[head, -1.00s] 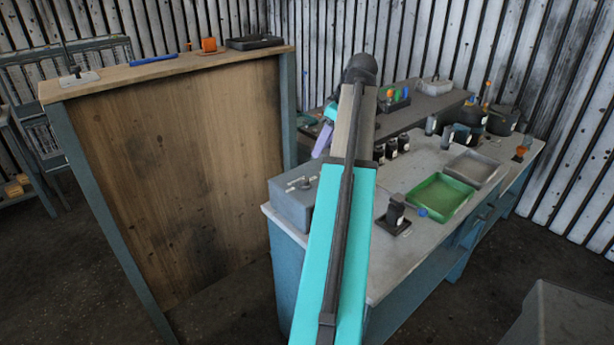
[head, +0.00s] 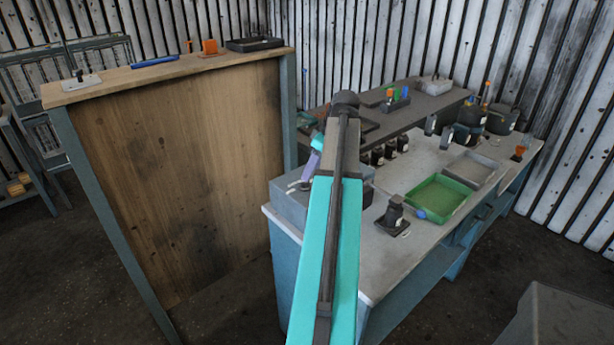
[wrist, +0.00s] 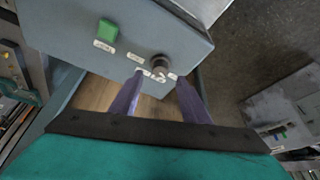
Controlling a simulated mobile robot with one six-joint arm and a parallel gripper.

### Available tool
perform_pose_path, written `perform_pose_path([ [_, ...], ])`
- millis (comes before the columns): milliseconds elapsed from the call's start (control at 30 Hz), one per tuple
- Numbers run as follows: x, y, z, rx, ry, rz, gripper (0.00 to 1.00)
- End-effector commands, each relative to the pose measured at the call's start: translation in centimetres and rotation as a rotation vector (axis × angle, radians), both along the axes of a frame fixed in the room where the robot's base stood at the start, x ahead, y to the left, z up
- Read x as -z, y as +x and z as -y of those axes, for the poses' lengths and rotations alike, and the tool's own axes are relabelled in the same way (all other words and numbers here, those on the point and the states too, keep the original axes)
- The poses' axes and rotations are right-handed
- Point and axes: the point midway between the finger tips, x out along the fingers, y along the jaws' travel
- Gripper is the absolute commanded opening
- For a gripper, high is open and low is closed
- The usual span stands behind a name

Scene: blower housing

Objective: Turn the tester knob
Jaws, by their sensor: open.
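A grey panel (wrist: 120,30) fills the top of the wrist view, with a green button (wrist: 108,31) and a dark round knob (wrist: 160,63). Small white labels lie around the knob. The two purple fingers of my gripper (wrist: 160,78) are apart, their tips on either side of the area just below the knob. I cannot tell whether they touch the panel. In the head view my gripper (head: 306,172) is over a grey box (head: 287,207) at the left end of the bench; my arm hides part of this box.
The bench (head: 405,250) holds a green tray (head: 440,197), a grey tray (head: 474,172), a dark device on a plate (head: 394,213) and several dark bottles behind. A tall wooden panel (head: 180,180) stands left of the bench. Another grey box (wrist: 285,110) shows at right in the wrist view.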

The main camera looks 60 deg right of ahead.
Motion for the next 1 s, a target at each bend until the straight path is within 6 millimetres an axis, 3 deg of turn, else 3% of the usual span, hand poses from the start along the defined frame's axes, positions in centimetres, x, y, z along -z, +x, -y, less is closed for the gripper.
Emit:
perform_pose_path([
  [400,3.5,1.4,-0.1,0.001,0.001,0.0,0.42],
  [867,4.1,1.7,-0.1,0.001,-0.001,0.0,0.42],
  [1000,4.1,1.6,-0.1,0.001,-0.001,0.0,0.22],
])
